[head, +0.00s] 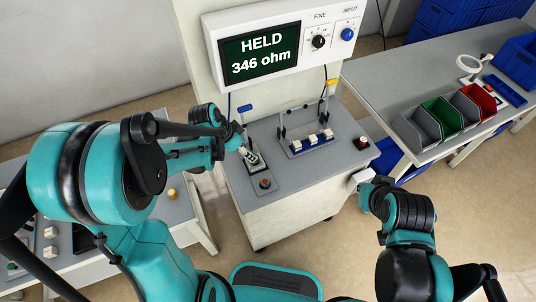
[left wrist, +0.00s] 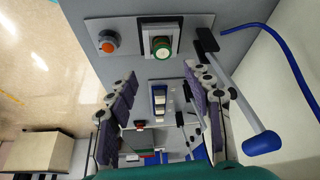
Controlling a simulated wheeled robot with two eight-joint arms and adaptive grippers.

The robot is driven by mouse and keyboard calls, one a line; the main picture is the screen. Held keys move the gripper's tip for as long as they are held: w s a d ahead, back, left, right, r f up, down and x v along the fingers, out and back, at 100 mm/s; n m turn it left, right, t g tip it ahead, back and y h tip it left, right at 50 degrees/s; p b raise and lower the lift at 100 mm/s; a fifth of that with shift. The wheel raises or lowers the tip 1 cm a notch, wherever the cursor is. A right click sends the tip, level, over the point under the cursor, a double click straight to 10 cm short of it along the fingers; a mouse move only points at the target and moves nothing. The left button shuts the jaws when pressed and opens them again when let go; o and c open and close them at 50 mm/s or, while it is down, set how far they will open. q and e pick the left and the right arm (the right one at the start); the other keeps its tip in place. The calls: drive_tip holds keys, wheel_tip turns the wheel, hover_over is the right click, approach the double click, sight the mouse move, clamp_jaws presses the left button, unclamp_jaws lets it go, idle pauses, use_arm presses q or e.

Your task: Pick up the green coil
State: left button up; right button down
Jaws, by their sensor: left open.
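In the left wrist view the green coil (left wrist: 160,47) is a round green-topped piece with a pale centre. It sits in a black and white holder on a small plate of the grey cabinet top. My left gripper (left wrist: 160,72) is open and empty, its two padded fingers to either side of the line to the coil; the coil looks just beyond the fingertips.
An orange button (head: 265,183) is beside the holder. A lever with a blue handle (left wrist: 262,143) stands close to my left fingers. A row of blue and white parts (head: 310,143), a red knob (head: 361,143) and a meter display (head: 261,55) reading "HELD 346 ohm" are further off.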

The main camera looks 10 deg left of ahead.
use_arm(q)
drive_tip(key=b+x, duration=0.1)
drive_tip(key=x, duration=0.2)
drive_tip(key=shift+f, duration=0.3)
drive_tip(key=b+x, duration=0.1)
drive_tip(key=x, duration=0.2)
drive_tip(key=b+x, duration=0.1)
drive_tip(key=x, duration=0.1)
drive_tip(key=shift+w+a+b, duration=0.15)
drive_tip(key=shift+a+b, duration=0.15)
drive_tip(key=shift+r, duration=0.1)
clamp_jaws()
